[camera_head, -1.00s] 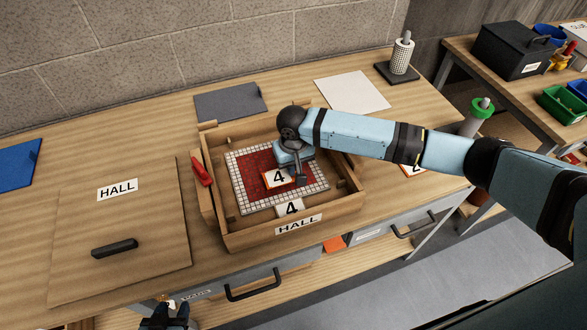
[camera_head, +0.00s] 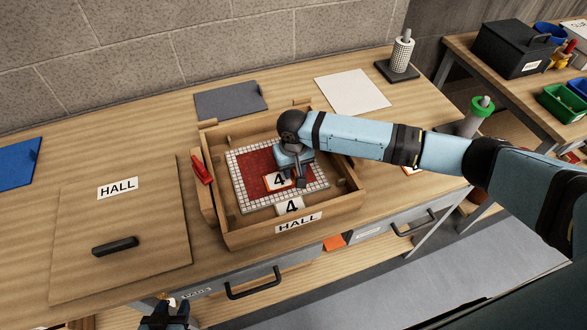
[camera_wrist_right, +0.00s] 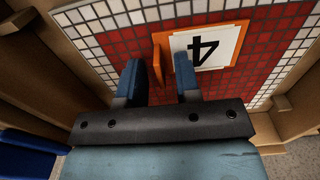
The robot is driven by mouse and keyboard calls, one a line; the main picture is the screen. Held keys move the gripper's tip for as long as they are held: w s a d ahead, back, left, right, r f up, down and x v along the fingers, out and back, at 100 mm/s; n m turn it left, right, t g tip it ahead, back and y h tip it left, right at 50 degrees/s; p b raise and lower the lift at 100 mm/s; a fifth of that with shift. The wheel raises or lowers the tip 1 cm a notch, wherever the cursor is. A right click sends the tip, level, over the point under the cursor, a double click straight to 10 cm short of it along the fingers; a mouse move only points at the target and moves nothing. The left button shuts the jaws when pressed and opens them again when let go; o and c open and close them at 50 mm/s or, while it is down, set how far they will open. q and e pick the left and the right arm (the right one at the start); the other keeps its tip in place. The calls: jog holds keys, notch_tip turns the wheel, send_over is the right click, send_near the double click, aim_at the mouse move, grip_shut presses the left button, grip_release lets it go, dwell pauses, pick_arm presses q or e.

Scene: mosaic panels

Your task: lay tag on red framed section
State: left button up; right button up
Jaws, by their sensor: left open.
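The tag (camera_head: 279,181), a white card marked 4 with an orange edge, lies on the red section (camera_head: 255,165) of the mosaic panel, inside its white tile border (camera_head: 240,192). In the right wrist view the tag (camera_wrist_right: 205,48) appears flat on the red tiles (camera_wrist_right: 120,45), with an upright orange tab (camera_wrist_right: 160,58) at its side. My right gripper (camera_wrist_right: 159,75) is open, its blue fingers on either side of the tab with gaps showing. In the head view the right gripper (camera_head: 296,172) partly covers the tag. My left gripper (camera_head: 165,315) is open and empty at the bottom edge.
The panel sits in a wooden tray (camera_head: 240,240) labelled HALL, with a 4 card (camera_head: 289,206) at its front. A red-handled tool (camera_head: 202,170) lies on the tray's left wall. A HALL lid (camera_head: 120,225) lies left. Grey (camera_head: 231,102) and white sheets (camera_head: 351,92) lie behind.

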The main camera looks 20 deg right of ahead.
notch_tip(320, 180, up, 12)
jog(key=b, duration=0.1)
jog(key=shift+b, duration=0.3)
dwell(0.3)
